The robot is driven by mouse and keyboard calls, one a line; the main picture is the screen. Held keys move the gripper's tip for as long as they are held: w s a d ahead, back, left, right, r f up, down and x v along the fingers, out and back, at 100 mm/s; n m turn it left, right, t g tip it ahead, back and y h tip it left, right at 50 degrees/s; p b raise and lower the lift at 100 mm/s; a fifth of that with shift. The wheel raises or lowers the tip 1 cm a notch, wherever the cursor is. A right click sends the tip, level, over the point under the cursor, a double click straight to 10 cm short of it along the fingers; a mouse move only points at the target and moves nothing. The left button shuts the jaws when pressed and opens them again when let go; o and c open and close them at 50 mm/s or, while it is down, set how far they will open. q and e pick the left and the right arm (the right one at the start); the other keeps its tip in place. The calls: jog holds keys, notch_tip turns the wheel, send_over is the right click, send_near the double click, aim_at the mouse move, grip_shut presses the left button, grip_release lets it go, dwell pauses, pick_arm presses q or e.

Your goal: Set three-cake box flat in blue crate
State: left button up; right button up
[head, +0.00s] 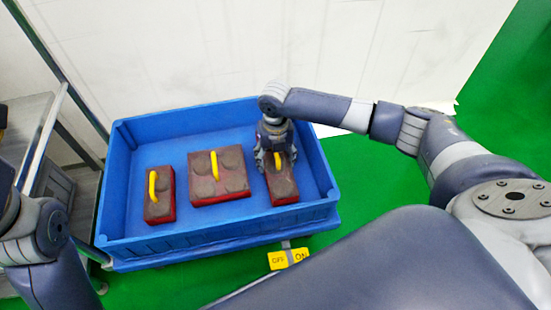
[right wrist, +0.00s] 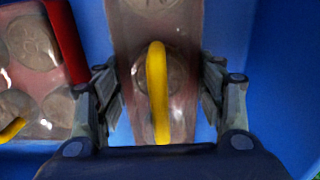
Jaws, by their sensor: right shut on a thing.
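The blue crate (head: 221,237) stands on the floor with its open top facing me. A narrow red box with a clear top, round cakes and a yellow handle, which I take to be the three-cake box (head: 284,191), lies flat at the crate's right end. My right gripper (head: 273,160) is shut on this box from above. In the right wrist view, its fingers (right wrist: 160,95) are on both sides of the box (right wrist: 132,50), with the yellow handle between them. The gripper hides the box's far part. My left gripper is not in view.
A wider red box (head: 218,181) with several cakes lies in the crate's middle, and another narrow red box (head: 159,208) at its left. A metal rack (head: 35,125) stands left of the crate. A yellow ON/OFF label (head: 280,260) shows at the front. Green floor is clear at right.

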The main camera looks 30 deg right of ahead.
jog(key=o, duration=1.1)
jog(key=shift+f, duration=0.1)
jog(key=shift+c, duration=0.2)
